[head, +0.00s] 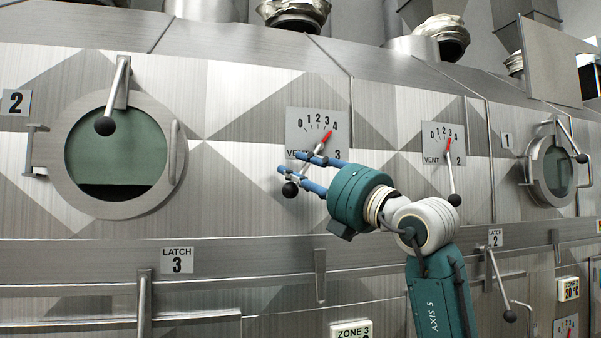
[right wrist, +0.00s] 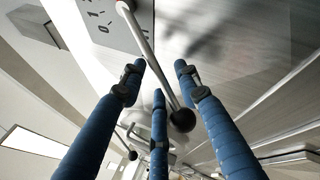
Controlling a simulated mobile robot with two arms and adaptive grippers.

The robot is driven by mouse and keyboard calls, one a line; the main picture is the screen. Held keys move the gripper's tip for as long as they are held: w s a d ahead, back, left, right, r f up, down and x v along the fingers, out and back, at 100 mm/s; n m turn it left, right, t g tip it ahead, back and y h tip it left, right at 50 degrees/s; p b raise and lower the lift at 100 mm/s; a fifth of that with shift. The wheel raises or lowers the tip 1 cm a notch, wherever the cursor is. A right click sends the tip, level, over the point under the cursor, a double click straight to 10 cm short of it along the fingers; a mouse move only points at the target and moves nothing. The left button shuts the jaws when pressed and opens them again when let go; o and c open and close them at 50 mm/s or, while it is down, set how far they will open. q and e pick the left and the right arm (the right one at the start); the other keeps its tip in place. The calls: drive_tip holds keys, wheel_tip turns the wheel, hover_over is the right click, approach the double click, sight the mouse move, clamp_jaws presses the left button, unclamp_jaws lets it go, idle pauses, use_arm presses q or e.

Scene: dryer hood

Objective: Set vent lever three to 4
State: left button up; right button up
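The vent 3 dial plate (head: 292,121) is on the hood wall in the head view, marked 0 to 4. Its lever slants, with the red pointer end (head: 327,136) up and right at or close to the 4 mark. Its black knob (head: 290,190) hangs at the lower left. My right gripper (head: 296,170) is at this lever, its blue fingers spread around the rod. In the right wrist view the rod and knob (right wrist: 183,120) pass between the open fingers (right wrist: 158,78); firm contact cannot be told. My left gripper is not in view.
A round window (head: 115,155) with a lever is at the left. Latch levers and a horizontal rail (head: 240,252) run below the dials.

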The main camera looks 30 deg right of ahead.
drive_tip(key=v, duration=1.2)
drive_tip(key=shift+w+a, duration=0.1)
